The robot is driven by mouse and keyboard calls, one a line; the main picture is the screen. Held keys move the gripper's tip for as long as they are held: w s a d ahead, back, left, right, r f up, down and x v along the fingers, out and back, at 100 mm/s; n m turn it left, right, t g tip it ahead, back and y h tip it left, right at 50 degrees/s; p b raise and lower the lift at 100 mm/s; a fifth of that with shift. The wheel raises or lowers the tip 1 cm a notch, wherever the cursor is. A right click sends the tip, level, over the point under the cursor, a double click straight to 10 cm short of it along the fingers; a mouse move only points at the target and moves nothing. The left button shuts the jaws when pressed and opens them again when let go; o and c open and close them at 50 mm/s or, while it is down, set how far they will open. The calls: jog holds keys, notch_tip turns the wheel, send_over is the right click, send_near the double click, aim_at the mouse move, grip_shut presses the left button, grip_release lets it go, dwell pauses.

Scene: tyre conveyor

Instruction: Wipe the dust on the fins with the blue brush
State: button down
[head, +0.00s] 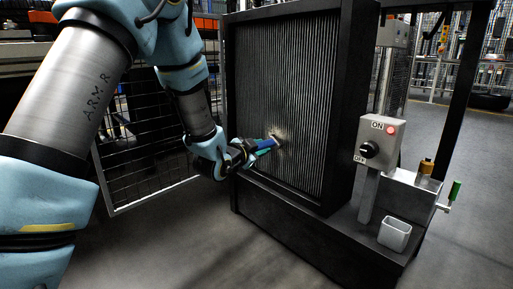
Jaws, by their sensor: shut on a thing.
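The fins (275,85) are a tall panel of thin vertical grey ridges in a black frame, at the centre of the head view. My gripper (247,150) is low in front of the panel's left-centre part and is shut on the blue brush (264,144). The brush points right, and its tip is at the fins. It seems to touch them, but the bristles are too small to tell. A pale, dusty-looking patch (284,134) shows on the fins around the tip. My wrist hides part of the frame's lower left edge.
A grey switch box (381,141) with ON/OFF knob and red light stands right of the panel. Near it are a white cup (394,234), a metal box (413,197) and a green handle (454,191). A mesh fence (146,140) stands behind my arm. The front floor is clear.

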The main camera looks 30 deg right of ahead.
jog(key=shift+s+d+b, duration=0.9)
jog(key=shift+s+d, duration=0.05)
jog(key=shift+s, duration=3.8)
jog(key=shift+w+a+r+p, duration=0.15)
jog(key=shift+w+a+r, duration=0.1)
jog(key=shift+w, duration=0.85)
jog(key=shift+w+a+r+p, duration=0.2)
jog(key=shift+w+r, duration=0.1)
jog(key=shift+w, duration=0.75)
jog(key=shift+w+a+r+p, duration=0.15)
jog(key=shift+w+r, duration=0.1)
jog(key=shift+w, duration=0.85)
jog(key=shift+w+a+r+p, duration=0.75)
jog(key=shift+w+a+p, duration=0.3)
jog(key=shift+w, duration=3.55)
jog(key=s+d+b, duration=0.3)
jog(key=s+b, duration=0.1)
jog(key=s, duration=1.1)
jog(key=shift+s, duration=0.4)
